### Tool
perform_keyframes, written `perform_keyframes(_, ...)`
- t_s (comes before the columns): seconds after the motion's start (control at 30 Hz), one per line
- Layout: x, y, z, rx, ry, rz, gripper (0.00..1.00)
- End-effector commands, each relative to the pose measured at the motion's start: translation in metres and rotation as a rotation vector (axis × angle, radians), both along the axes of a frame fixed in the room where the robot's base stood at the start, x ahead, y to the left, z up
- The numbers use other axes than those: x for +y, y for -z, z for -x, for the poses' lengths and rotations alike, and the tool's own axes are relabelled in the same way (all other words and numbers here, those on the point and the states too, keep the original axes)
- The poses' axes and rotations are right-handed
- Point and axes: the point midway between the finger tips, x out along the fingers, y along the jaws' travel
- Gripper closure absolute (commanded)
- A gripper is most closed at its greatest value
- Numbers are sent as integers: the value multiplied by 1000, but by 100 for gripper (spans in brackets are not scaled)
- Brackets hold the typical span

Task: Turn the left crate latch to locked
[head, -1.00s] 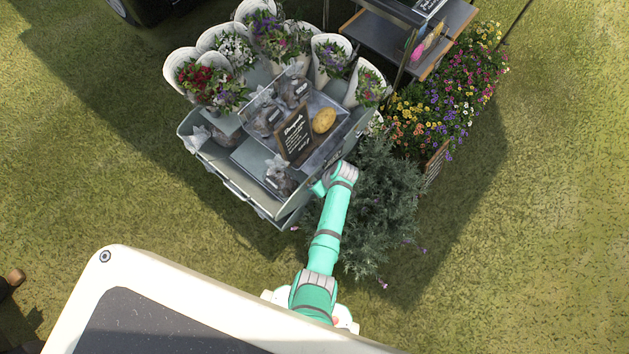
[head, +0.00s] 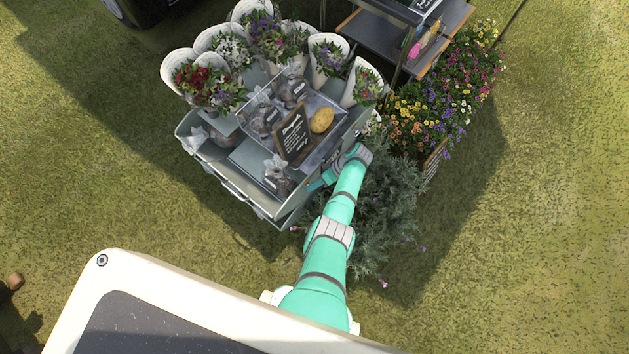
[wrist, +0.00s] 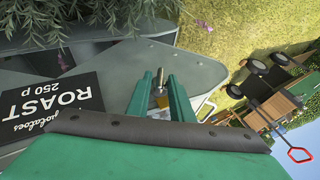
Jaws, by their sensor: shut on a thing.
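The grey crate stand (head: 235,185) is left of centre in the head view, loaded with flowers and bags. In the wrist view its grey panel (wrist: 105,75) fills the left and middle. A small metal latch pin (wrist: 160,77) sticks up from this panel. My gripper (wrist: 162,90) has its two green fingers closed around the latch, on either side of it. A small yellowish patch shows between the fingers. The latch's lower part and its marks are hidden by the fingers. In the head view my fingers are hidden at the stand's right side.
A black "Roast potatoes" sign (wrist: 48,105) lies close left of my fingers in the wrist view. A grey-green bush (head: 385,205) stands against the right of my arm. A flower planter (head: 445,110) is beyond it. Open grass (head: 530,220) lies to the right.

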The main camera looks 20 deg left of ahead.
Motion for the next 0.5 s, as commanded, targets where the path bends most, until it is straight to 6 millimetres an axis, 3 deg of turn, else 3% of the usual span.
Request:
perform_keyframes(0.47,-1,1,3,15,-3,-1,100)
perform_keyframes(0.5,-1,1,3,15,-3,-2,78)
